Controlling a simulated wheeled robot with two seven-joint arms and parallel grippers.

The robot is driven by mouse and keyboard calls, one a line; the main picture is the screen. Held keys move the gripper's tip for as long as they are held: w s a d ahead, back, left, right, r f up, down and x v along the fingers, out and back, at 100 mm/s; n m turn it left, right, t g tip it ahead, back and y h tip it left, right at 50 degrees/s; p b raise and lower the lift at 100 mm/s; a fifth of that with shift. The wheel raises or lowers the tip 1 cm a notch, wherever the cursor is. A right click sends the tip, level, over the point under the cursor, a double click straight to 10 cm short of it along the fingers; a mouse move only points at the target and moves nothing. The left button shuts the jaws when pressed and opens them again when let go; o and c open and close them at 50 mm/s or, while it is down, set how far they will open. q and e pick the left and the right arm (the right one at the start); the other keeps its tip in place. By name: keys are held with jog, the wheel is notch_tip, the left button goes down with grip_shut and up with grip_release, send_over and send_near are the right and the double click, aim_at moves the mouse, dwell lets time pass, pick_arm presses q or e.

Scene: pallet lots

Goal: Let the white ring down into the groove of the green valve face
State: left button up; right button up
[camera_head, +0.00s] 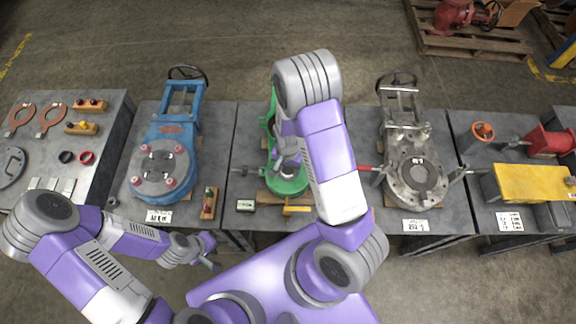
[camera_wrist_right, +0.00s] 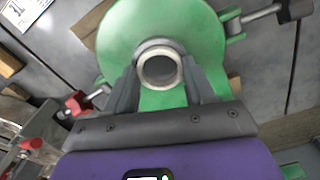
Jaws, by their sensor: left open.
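The green valve (camera_head: 290,186) lies on the middle table, partly hidden by my right arm. Its round green face fills the upper middle of the right wrist view (camera_wrist_right: 115,40). A pale ring, the white ring (camera_wrist_right: 160,51), shows between the fingertips of my right gripper (camera_wrist_right: 160,75), which appears shut on it over the face. A darker grey arc shows just behind the ring; the groove itself cannot be made out. In the head view my right gripper (camera_head: 287,152) is above the valve. My left gripper (camera_head: 210,253) is open and empty, in front of the tables.
A blue valve (camera_head: 160,170) lies to the left and a grey metal valve (camera_head: 415,170) to the right. Clamps stand beside the green valve.

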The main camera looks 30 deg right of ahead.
jog(key=o, duration=0.5)
notch_tip(320, 180, up, 8)
jog(key=p, duration=0.2)
jog(key=shift+f+p, duration=0.2)
jog(key=shift+p, duration=0.1)
dwell(0.4)
